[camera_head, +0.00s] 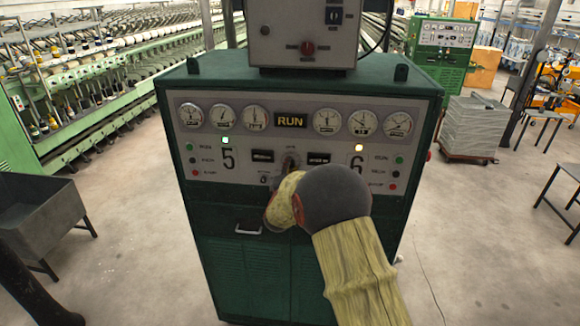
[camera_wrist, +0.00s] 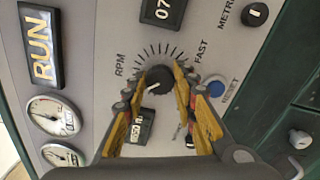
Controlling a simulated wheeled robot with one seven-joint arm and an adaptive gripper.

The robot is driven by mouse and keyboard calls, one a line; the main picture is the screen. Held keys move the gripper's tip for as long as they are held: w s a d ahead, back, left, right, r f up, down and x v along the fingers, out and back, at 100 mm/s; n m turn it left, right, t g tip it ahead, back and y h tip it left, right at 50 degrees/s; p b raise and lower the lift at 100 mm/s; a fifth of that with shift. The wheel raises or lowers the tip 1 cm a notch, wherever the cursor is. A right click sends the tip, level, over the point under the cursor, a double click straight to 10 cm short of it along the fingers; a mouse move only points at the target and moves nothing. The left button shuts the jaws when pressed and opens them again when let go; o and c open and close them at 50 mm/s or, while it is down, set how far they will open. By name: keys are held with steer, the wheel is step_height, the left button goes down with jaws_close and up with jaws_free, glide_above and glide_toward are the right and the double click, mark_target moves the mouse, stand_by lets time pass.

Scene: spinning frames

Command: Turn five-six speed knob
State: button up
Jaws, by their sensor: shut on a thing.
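The five-six speed knob (camera_wrist: 157,80) is black and round with a white pointer mark. It sits inside a printed tick scale between "RPM" and "FAST" on the grey panel (camera_wrist: 101,55) in the wrist view. The yellow fingers of my gripper (camera_wrist: 160,74) are closed on either side of it. In the head view the knob (camera_head: 290,161) shows at the panel's lower middle, between the "5" and "6" labels.
The green cabinet (camera_head: 215,212) carries several dials and a yellow RUN sign (camera_head: 290,120). A blue reset button (camera_wrist: 216,88) and another black knob (camera_wrist: 256,14) sit close by. A drawer-like handle (camera_head: 248,229) is lower left. Open floor lies on both sides.

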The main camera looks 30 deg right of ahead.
steer(key=shift+f+n, duration=0.15)
steer(key=shift+n, duration=0.45)
steer(key=o, duration=1.2)
steer(key=shift+c, duration=0.2)
steer(key=shift+a, duration=0.1)
steer(key=v, duration=1.2)
